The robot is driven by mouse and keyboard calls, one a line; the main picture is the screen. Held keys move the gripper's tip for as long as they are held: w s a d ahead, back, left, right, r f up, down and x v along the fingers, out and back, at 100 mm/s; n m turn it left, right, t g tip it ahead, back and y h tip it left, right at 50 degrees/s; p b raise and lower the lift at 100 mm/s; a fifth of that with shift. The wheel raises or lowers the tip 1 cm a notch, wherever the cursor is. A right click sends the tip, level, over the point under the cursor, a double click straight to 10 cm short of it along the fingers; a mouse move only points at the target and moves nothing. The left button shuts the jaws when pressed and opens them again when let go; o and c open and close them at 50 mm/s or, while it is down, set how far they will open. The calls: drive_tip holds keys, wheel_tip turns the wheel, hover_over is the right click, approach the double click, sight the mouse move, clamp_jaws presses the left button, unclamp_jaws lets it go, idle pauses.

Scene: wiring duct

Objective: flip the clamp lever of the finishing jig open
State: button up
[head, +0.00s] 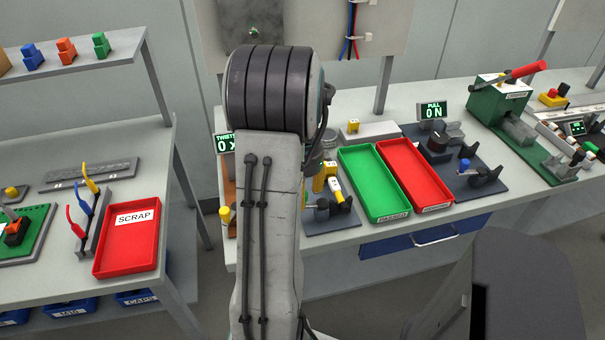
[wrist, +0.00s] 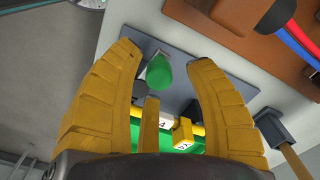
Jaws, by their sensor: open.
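In the wrist view a lever with a green knob (wrist: 159,72) stands over a dark grey plate (wrist: 185,68). I take this to be the clamp lever of the finishing jig; its pivot is mostly hidden by my gripper. My gripper (wrist: 168,52) is open, with its two yellow fingers either side of the knob. The knob is nearer the left finger, and I cannot tell whether they touch. In the head view my arm covers the gripper, or most of it. A dark jig plate (head: 335,222) shows just right of my arm there.
A green tray (head: 373,185) and a red tray (head: 415,178) lie right of the jig. A PULL display (head: 433,110) stands behind a second clamp fixture. In the wrist view a brown board (wrist: 228,38) with red and blue wires is at upper right.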

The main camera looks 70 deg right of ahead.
wheel_tip(320, 180, up, 11)
idle(0.5)
idle(0.7)
drive_tip(key=w+a+r+n+t+h, duration=0.1)
drive_tip(key=w+a+n, duration=0.45)
drive_tip(key=a, duration=0.35)
drive_tip(key=w+a+r+n, duration=0.1)
drive_tip(key=w+a+n, duration=0.4)
drive_tip(key=a, duration=0.4)
drive_tip(key=s+a+f+n+t, duration=0.1)
drive_tip(key=a+n, duration=0.4)
drive_tip(key=a, duration=0.3)
drive_tip(key=s+a+f+n+t+y, duration=0.1)
drive_tip(key=a+f+n, duration=0.1)
drive_tip(key=a+n, duration=0.3)
drive_tip(key=a, duration=0.4)
drive_tip(key=shift+s+f+t, duration=0.2)
drive_tip(key=shift+f+t, duration=0.1)
drive_tip(key=shift+a, duration=0.1)
